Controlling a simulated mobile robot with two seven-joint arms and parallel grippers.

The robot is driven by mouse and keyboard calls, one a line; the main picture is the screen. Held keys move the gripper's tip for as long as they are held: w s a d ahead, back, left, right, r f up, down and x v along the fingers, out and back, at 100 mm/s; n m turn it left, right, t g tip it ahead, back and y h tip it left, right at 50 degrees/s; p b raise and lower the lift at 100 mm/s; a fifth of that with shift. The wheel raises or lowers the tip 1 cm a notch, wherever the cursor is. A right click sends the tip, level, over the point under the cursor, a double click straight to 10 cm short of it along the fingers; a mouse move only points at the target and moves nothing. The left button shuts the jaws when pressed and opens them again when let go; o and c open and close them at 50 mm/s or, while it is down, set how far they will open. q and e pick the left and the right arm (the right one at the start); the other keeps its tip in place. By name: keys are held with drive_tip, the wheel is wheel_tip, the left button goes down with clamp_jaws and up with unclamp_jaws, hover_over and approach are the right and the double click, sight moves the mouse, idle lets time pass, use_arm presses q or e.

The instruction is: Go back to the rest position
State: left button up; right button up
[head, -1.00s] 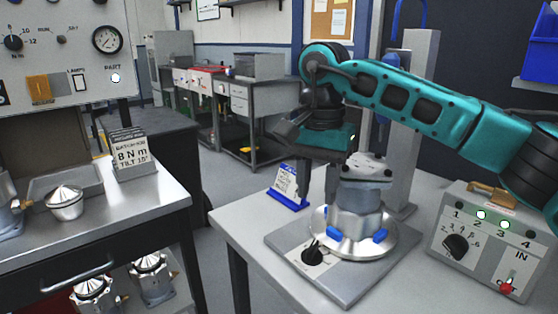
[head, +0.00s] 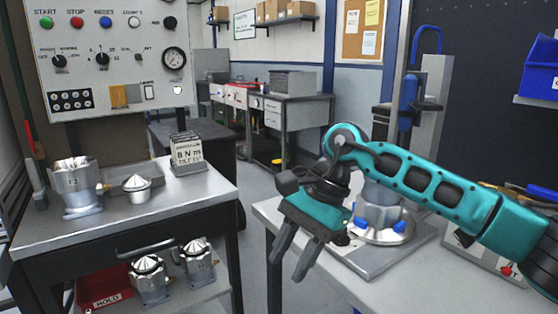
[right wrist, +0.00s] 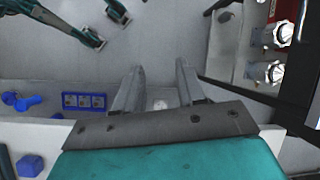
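My right gripper (head: 286,271) is open and empty, with its fingers pointing down over the gap between the two tables. It also shows in the right wrist view (right wrist: 160,95), with nothing between the fingers but the grey floor behind. In the head view, the machined housing (head: 378,214) stands upright on its round flanged base with blue clamps, on the right table. My right arm hides part of it, and the gripper is apart from it. My left gripper is not in view.
The right table (head: 270,212) has a fixture plate and a control box (head: 486,255), partly hidden by my arm. The left table (head: 110,225) bears a housing (head: 75,187), a cone-topped part (head: 136,188) and a sign (head: 187,153). A red bin (head: 104,288) is below.

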drive_tip(key=s+a+r+m+y+p, duration=0.1)
drive_tip(key=s+a+r+m+y, duration=0.15)
drive_tip(key=a+m+y, duration=0.35)
drive_tip(key=s+a+r+m+y+p, duration=0.1)
drive_tip(key=s+a+m+y, duration=0.35)
drive_tip(key=m+y, duration=0.35)
drive_tip(key=w+d+f+n+t+h+p, duration=0.15)
drive_tip(key=d+f+n+t+h, duration=0.55)
drive_tip(key=n, duration=1.1)
drive_tip(key=w+d+f+n+t+h+p, duration=0.1)
drive_tip(key=w+d+f+n+t+h, duration=0.25)
drive_tip(key=d+f+n+t, duration=0.85)
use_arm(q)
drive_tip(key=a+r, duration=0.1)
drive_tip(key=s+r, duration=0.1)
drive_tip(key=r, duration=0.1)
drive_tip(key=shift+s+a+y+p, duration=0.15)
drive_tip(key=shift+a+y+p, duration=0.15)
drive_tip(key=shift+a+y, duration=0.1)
use_arm(e)
drive_tip(key=s+d+f+m+g+h, duration=0.2)
drive_tip(key=s+d+f+h, duration=0.1)
drive_tip(key=s+f, duration=0.2)
drive_tip(key=s+d+f+m+g+h, duration=0.3)
drive_tip(key=s+f, duration=0.3)
drive_tip(key=s, duration=0.3)
drive_tip(key=shift+s+d+g, duration=0.25)
drive_tip(key=shift+d+g, duration=0.05)
drive_tip(key=shift+d, duration=0.3)
